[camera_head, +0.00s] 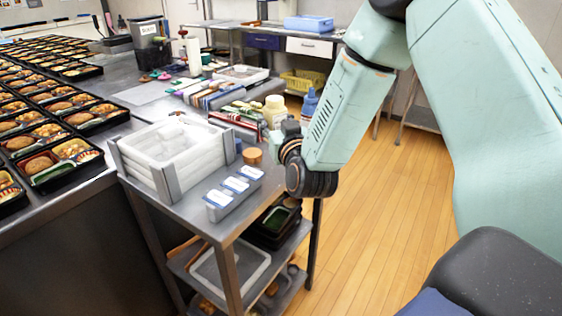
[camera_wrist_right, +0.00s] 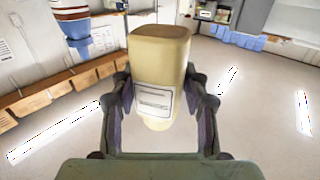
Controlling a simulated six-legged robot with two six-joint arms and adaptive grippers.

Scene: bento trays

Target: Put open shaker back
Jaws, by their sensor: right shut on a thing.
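A cream shaker (camera_wrist_right: 160,70) with a white label is between the fingers of my right gripper (camera_wrist_right: 158,110) in the right wrist view. The fingers close on its sides. In the head view the cream shaker (camera_head: 274,108) shows at the tip of my right gripper (camera_head: 287,135), above the far end of the metal cart. The gripper hides its lower part, and I cannot tell whether its base touches anything. Its open end cannot be made out. My left gripper is not in view.
The cart top (camera_head: 196,203) carries a rack of white trays (camera_head: 172,145), a metal box with labelled lids (camera_head: 233,190) and a small round brown thing (camera_head: 252,156). A blue bottle (camera_head: 309,103) stands behind my right arm. Filled bento trays (camera_head: 62,170) cover the left table.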

